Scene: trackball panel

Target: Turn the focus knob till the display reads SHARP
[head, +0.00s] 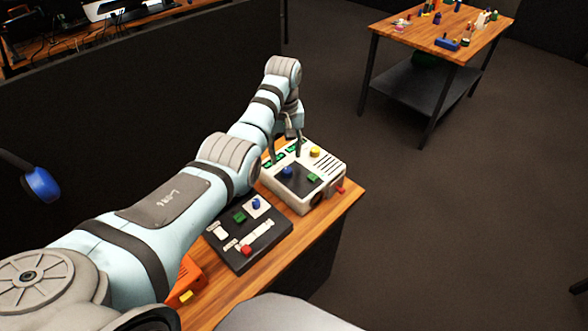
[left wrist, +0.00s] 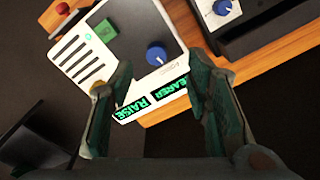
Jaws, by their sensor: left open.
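The white panel box (head: 325,186) stands on the wooden bench. A blue knob (head: 288,171) sits on its dark plate; it also shows in the left wrist view (left wrist: 156,54), beside small lettering I cannot read. Green displays line one edge: one reads RAISE (left wrist: 133,107), another looks like NEARER (left wrist: 172,87), its end partly covered by a finger. I cannot see SHARP. My left gripper (head: 286,158) is open and empty over the display edge. In the left wrist view its fingers (left wrist: 160,72) stand apart, with the blue knob beyond the gap. My right gripper is out of view.
A second table (head: 440,38) stands far off.

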